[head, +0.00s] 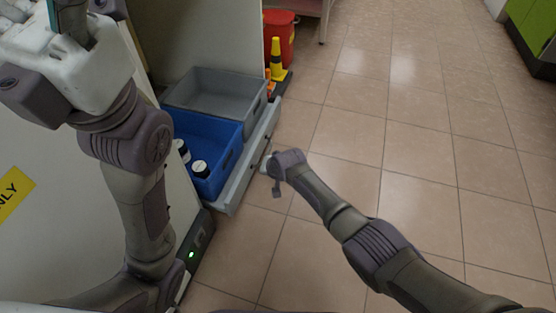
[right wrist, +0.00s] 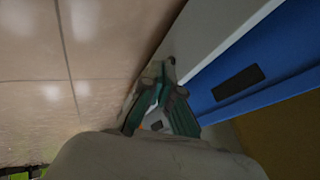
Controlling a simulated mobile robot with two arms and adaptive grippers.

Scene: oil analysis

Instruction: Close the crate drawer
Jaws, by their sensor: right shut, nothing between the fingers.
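The crate drawer (head: 235,192) is a low grey tray that stands pulled out at the left of the head view. It holds a blue crate (head: 227,152) and a grey crate (head: 243,101) behind it. My right gripper (head: 268,164) is at the outer face of the drawer front, near its middle. In the right wrist view its fingers (right wrist: 166,78) are shut and empty beside the pale drawer front (right wrist: 210,35); whether they touch it I cannot tell. My left gripper (head: 68,18) is raised at the upper left, partly out of frame, and its opening is unclear.
White-capped bottles (head: 200,168) stand in the blue crate. A red bin (head: 280,40) and a yellow cone (head: 277,62) stand beyond the drawer. A light cabinet panel (head: 60,215) is at the left. The tiled floor (head: 400,130) to the right is clear.

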